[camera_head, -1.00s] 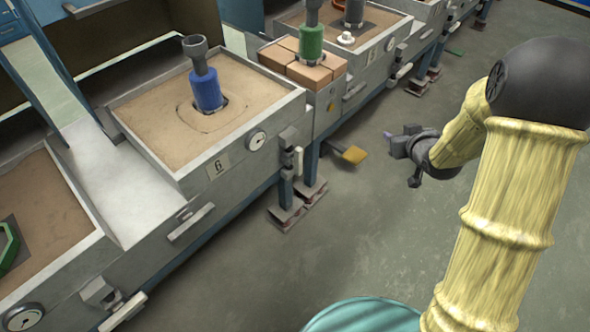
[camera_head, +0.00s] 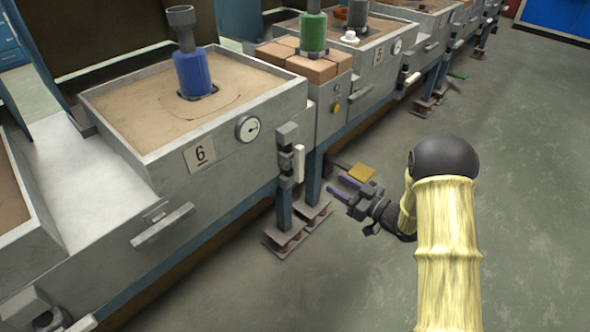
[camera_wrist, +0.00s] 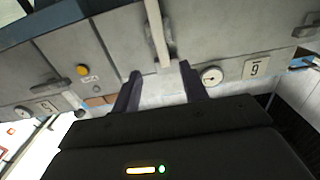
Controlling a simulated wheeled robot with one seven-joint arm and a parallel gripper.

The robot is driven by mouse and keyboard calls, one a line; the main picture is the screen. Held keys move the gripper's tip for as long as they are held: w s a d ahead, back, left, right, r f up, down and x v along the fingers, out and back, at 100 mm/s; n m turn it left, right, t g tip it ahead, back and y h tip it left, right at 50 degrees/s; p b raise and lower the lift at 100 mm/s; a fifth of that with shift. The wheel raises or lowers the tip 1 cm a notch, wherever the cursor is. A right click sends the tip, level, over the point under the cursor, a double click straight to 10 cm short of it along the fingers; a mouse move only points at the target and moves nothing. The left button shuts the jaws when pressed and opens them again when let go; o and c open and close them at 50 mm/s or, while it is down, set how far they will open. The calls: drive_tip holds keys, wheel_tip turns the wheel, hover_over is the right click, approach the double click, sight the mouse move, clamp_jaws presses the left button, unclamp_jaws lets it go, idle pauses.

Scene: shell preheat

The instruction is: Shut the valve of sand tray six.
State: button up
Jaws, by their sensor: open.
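Sand tray six (camera_head: 225,130) stands at the left with a "6" plate and a round gauge (camera_head: 248,128) on its front. Its valve (camera_head: 287,150) is a grey fitting near the front right corner, with a white lever (camera_head: 299,163) hanging upright. My gripper (camera_head: 339,187) is open and empty, apart from the lever, to its right and a little lower in the head view, fingers pointing left toward the tray. In the wrist view, which is upside down, the lever (camera_wrist: 157,30) appears ahead of the two dark fingers (camera_wrist: 160,82), roughly in line with the gap.
A yellow pedal (camera_head: 361,173) sits just behind my gripper. Blue legs on small footings (camera_head: 297,228) stand below the valve. A brick-topped unit (camera_head: 325,95) and tray five (camera_head: 375,55) continue the row. A grey handle (camera_head: 162,226) projects below tray six. Floor at right is open.

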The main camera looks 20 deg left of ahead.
sight(302, 162)
drive_tip(key=shift+r, duration=0.1)
drive_tip(key=b+x, duration=0.6)
drive_tip(key=x, duration=1)
drive_tip(key=shift+a, duration=0.15)
drive_tip(key=shift+w+a, duration=0.25)
drive_tip(key=shift+a, duration=0.25)
clamp_jaws()
